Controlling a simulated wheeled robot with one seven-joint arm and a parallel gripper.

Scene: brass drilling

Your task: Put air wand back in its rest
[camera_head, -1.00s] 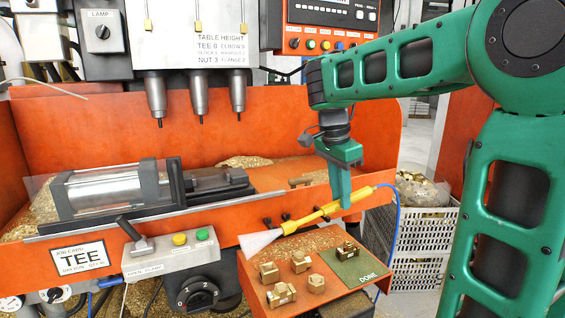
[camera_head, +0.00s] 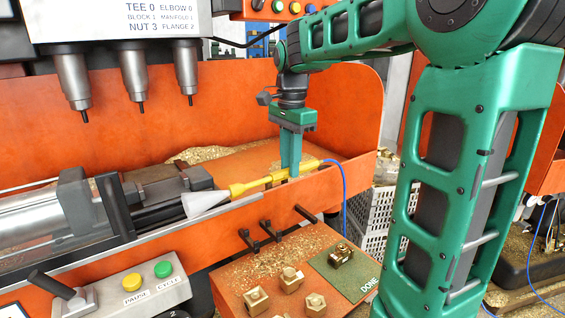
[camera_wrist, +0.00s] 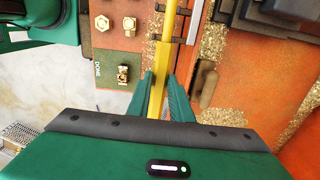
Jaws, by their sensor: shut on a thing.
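The yellow air wand (camera_head: 274,178) has a pale cone-shaped nozzle at its left end and a blue hose at its right end. My gripper (camera_head: 290,172) points down and is shut on the wand's yellow body. The wand lies nearly level, appearing above the front wall of the orange machine tray. In the wrist view the wand (camera_wrist: 159,70) runs between my gripper's fingers (camera_wrist: 157,97). Black pegs (camera_head: 269,230) stick out from the tray's front wall, below the wand in the head view; they look like the rest. The wand appears apart from them, though the height gap is unclear.
An orange side table (camera_head: 236,278) holds several brass fittings, with one on the green DONE pad (camera_head: 337,278). A clamped vise (camera_head: 150,195) sits left, near the nozzle. Drill spindles (camera_head: 134,75) hang above it. Brass chips cover parts of the tray.

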